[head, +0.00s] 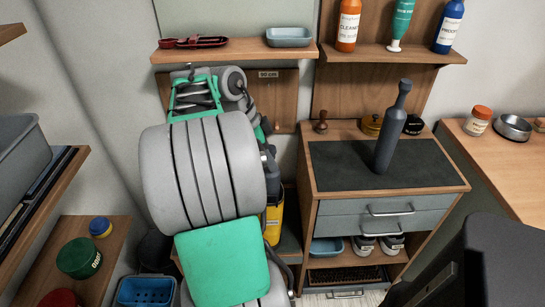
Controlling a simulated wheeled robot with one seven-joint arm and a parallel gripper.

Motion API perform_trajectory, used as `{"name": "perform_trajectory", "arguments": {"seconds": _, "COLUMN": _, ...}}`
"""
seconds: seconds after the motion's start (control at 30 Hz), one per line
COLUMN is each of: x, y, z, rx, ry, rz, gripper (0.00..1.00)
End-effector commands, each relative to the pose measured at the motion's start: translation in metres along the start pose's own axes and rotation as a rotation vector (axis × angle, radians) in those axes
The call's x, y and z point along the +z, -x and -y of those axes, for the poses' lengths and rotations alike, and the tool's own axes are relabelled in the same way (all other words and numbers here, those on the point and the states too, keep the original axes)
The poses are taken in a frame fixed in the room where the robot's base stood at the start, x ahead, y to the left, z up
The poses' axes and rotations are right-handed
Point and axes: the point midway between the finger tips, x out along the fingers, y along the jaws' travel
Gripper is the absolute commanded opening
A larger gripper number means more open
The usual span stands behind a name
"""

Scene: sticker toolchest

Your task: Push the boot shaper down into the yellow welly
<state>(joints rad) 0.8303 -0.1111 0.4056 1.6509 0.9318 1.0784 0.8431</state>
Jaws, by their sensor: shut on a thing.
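The yellow welly (274,218) shows only as a narrow strip low in the middle, just right of my arm. My arm covers most of it, including whatever is at its opening on the left side. My arm bends over at the top and comes down behind its own large grey link. My gripper's fingers are hidden there, so what they hold cannot be seen. A tall dark grey bottle-shaped form (388,140) with a narrow neck and knobbed top stands on the chest's dark mat. I cannot tell whether it is a boot shaper.
The drawer chest (455,183) stands right of the welly, with a small wooden knobbed thing (321,123) at its back left corner. A shelf (235,50) holding a blue-grey dish (289,37) is above my arm. A blue basket (147,291) is at lower left.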

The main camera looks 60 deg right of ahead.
Motion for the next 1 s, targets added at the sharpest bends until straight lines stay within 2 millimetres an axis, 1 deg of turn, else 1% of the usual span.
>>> {"name": "perform_trajectory", "arguments": {"seconds": 0.03, "x": 0.004, "y": -0.007, "z": 0.000, "rx": -0.001, "ry": 0.000, "rz": -0.002, "gripper": 0.00}}
{"name": "perform_trajectory", "arguments": {"seconds": 0.4, "x": 0.023, "y": -0.029, "z": -0.004, "rx": -0.006, "ry": -0.002, "rz": -0.013, "gripper": 0.00}}
{"name": "perform_trajectory", "arguments": {"seconds": 1.0, "x": 0.039, "y": -0.075, "z": -0.003, "rx": -0.004, "ry": -0.002, "rz": -0.010, "gripper": 0.00}}
